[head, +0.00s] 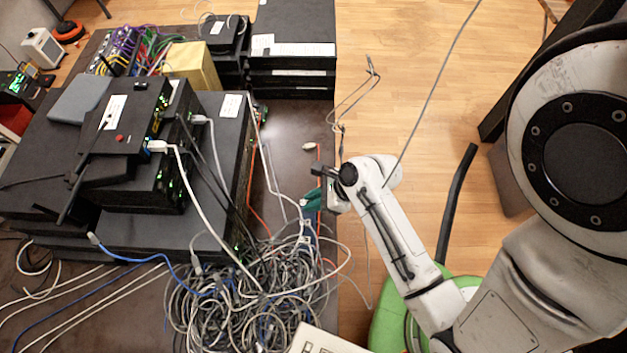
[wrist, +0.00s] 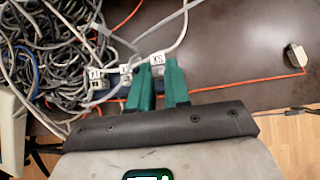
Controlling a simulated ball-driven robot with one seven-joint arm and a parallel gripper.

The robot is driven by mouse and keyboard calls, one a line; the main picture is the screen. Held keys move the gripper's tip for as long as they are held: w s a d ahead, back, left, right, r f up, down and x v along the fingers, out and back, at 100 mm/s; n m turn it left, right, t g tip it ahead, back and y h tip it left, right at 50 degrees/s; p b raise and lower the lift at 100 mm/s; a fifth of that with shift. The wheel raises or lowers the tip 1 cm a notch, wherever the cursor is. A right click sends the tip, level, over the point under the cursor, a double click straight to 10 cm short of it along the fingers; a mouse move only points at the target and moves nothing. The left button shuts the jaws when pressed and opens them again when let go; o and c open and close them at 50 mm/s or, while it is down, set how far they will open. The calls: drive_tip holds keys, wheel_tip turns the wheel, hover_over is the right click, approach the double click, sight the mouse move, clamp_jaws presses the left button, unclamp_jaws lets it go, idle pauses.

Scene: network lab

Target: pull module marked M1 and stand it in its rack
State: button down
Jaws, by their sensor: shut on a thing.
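My gripper (wrist: 158,72) shows green fingers in the wrist view, closed around a small module with a white label (wrist: 158,58). I cannot read its mark with certainty. Two more white-labelled modules, one in the middle (wrist: 125,69) and one at the left (wrist: 95,73), sit to its left in a row with blue parts between the cables. The fingers hide the held module's lower part. I cannot make out the rack clearly.
A tangled heap of grey cables (head: 240,300) lies beside the modules. An orange cable runs to a white plug (wrist: 295,56) on the bare table (wrist: 225,45). Stacked black network boxes (head: 215,180) stand left. The wooden floor (head: 430,70) lies beyond the table edge.

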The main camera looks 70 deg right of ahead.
drive_tip(key=shift+f+b, duration=0.4)
drive_tip(key=shift+f, duration=0.6)
idle(0.5)
drive_tip(key=c, duration=1)
unclamp_jaws()
drive_tip(key=v, duration=1)
drive_tip(key=shift+s+r, duration=0.2)
drive_tip(key=shift+r, duration=0.15)
